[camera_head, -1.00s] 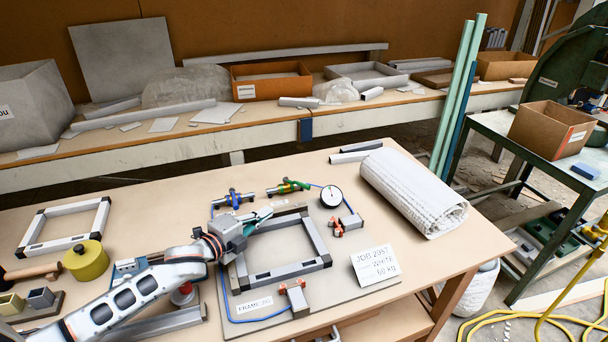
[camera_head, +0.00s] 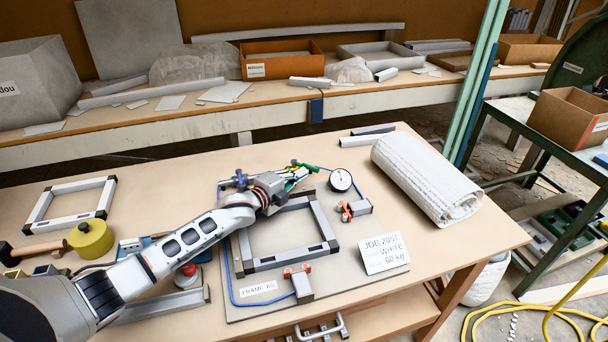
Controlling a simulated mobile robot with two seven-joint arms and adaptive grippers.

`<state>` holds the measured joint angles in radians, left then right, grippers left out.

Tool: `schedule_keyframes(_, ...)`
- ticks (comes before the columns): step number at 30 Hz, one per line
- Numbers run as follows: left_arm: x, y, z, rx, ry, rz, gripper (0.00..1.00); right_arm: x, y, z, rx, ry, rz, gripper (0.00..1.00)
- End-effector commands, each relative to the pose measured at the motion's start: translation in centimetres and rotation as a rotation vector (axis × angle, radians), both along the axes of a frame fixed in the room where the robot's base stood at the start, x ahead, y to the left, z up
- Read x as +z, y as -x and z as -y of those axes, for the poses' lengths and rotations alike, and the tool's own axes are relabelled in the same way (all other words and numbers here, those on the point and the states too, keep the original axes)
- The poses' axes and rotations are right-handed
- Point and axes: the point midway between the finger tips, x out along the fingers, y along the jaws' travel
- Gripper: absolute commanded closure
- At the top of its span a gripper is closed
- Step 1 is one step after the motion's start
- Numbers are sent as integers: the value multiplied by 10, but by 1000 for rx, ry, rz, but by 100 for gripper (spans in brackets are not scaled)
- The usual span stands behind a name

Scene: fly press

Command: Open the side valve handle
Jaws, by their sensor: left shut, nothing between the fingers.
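Two small valves stand at the back of the grey board: one with a blue handle (camera_head: 240,180), left of my arm, and one with a green handle (camera_head: 307,166). I cannot tell which one is the side valve. My left gripper (camera_head: 297,174) reaches in from the lower left over the frame's back edge. It is shut and empty, its fingertips right at the green-handled valve. The gripper hides most of that valve's body; whether the fingers touch the handle is unclear. My right gripper is not in view.
A grey and black frame (camera_head: 328,222) lies on the board under my wrist. A round gauge (camera_head: 340,180) stands right of the fingertips. A white roll (camera_head: 425,178) lies farther right.

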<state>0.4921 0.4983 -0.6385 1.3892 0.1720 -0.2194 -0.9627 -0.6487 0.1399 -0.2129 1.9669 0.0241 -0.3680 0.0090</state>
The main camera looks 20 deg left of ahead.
Motion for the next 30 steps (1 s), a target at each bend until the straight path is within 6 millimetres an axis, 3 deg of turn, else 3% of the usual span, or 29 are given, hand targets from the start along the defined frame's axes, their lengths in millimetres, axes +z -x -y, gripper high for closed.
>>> schedule_keyframes(7, -4, -18, 6, 0, 0, 1, 100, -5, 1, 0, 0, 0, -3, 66)
schedule_keyframes(30, -4, -21, 11, 50, 1, 0, 100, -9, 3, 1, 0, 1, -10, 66)
